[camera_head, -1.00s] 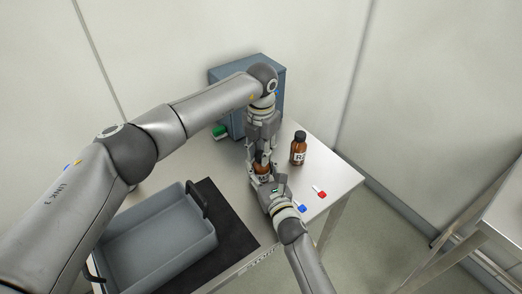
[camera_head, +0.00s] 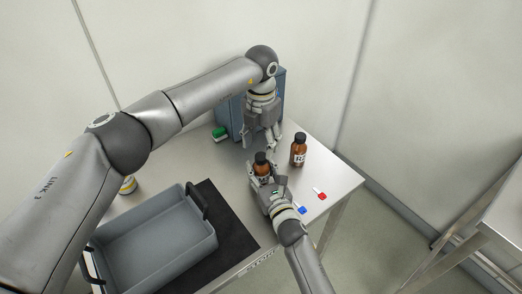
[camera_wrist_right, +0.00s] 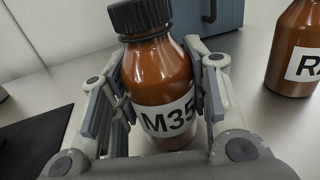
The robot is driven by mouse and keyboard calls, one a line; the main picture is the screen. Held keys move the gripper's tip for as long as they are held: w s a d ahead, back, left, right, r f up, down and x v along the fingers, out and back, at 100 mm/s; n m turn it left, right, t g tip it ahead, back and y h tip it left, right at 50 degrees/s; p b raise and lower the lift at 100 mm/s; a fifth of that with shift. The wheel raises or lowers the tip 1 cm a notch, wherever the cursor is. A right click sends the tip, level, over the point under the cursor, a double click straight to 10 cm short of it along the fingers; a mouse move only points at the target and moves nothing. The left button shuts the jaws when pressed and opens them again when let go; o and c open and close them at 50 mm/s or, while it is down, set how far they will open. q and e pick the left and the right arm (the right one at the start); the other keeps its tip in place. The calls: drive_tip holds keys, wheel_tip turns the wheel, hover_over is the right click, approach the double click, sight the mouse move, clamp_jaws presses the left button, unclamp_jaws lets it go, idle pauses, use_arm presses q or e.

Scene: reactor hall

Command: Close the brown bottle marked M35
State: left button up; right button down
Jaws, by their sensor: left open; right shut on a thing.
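The brown bottle marked M35 (camera_wrist_right: 158,85) stands between the fingers of my right gripper (camera_wrist_right: 165,100), which is shut on its body. A black ribbed cap (camera_wrist_right: 139,16) sits on the bottle's neck in the right wrist view. In the head view the bottle (camera_head: 262,170) and its dark cap (camera_head: 260,157) show just beyond the right gripper (camera_head: 265,183). My left gripper (camera_head: 262,145) is open and empty, pointing down, above and behind the bottle, apart from the cap.
A second brown bottle (camera_head: 298,150) with a partly visible R label stands to the right. A blue-grey box (camera_head: 235,118) and a green-topped item (camera_head: 219,133) are behind. A grey tray (camera_head: 215,237) lies at front left. Red (camera_head: 322,196) and blue (camera_head: 302,210) markers lie at right.

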use_arm(q)
wheel_tip(320, 180, up, 8)
idle(0.4)
use_arm(e)
drive_tip(key=c, duration=0.7)
unclamp_jaws()
use_arm(q)
drive_tip(key=shift+f, duration=0.1)
use_arm(e)
drive_tip(key=v, duration=1.2)
